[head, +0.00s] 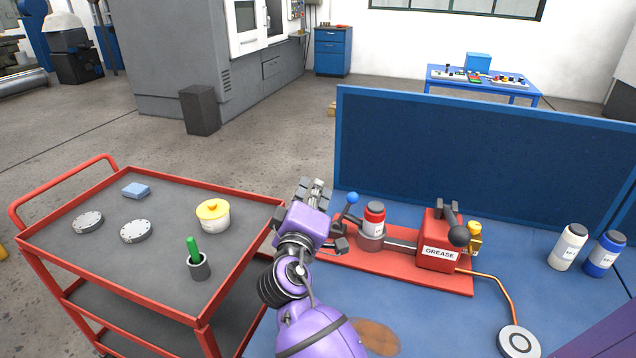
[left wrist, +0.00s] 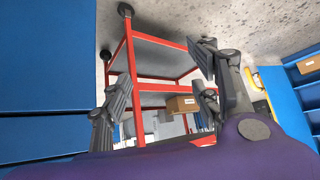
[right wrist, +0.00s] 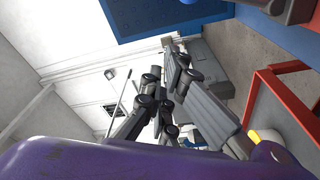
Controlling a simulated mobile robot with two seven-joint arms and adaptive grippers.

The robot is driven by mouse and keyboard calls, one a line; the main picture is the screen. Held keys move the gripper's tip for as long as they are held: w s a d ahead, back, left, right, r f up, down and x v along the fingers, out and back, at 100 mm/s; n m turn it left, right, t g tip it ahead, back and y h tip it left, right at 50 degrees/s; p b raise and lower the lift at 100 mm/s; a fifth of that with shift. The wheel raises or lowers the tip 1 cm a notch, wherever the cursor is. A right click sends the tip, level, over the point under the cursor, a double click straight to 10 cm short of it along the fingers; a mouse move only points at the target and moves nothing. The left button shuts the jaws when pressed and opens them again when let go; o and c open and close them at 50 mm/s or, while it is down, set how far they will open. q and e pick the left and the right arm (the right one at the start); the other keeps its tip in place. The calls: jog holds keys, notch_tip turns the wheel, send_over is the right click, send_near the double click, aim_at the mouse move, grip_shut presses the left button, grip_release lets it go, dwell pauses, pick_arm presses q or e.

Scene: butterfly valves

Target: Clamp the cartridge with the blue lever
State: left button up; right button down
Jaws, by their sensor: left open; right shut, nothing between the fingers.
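The cartridge (head: 374,216), with a red top and a pale label, stands upright in a grey holder (head: 371,240) on a red base plate (head: 440,282). The blue-knobbed lever (head: 351,199) stands raised just left of the cartridge, its lower end by a dark clamp part. My right gripper (head: 316,186) is shut and empty, left of the blue knob and apart from it in the picture; it also shows shut in the right wrist view (right wrist: 173,55). My left gripper (left wrist: 162,80) is open and empty in the left wrist view, and I do not see it in the head view.
A red GREASE box (head: 438,245) with a black-knobbed lever (head: 458,236) stands right of the cartridge. Two bottles (head: 568,246) stand further right. A blue panel (head: 480,160) rises behind. A red cart (head: 150,292) with several items is at left.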

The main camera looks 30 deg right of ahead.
jog(key=shift+d+b+v, duration=0.25)
jog(key=shift+b+v, duration=0.15)
jog(key=shift+v, duration=2.15)
jog(key=shift+s+a+r, duration=0.1)
jog(key=shift+s, duration=0.1)
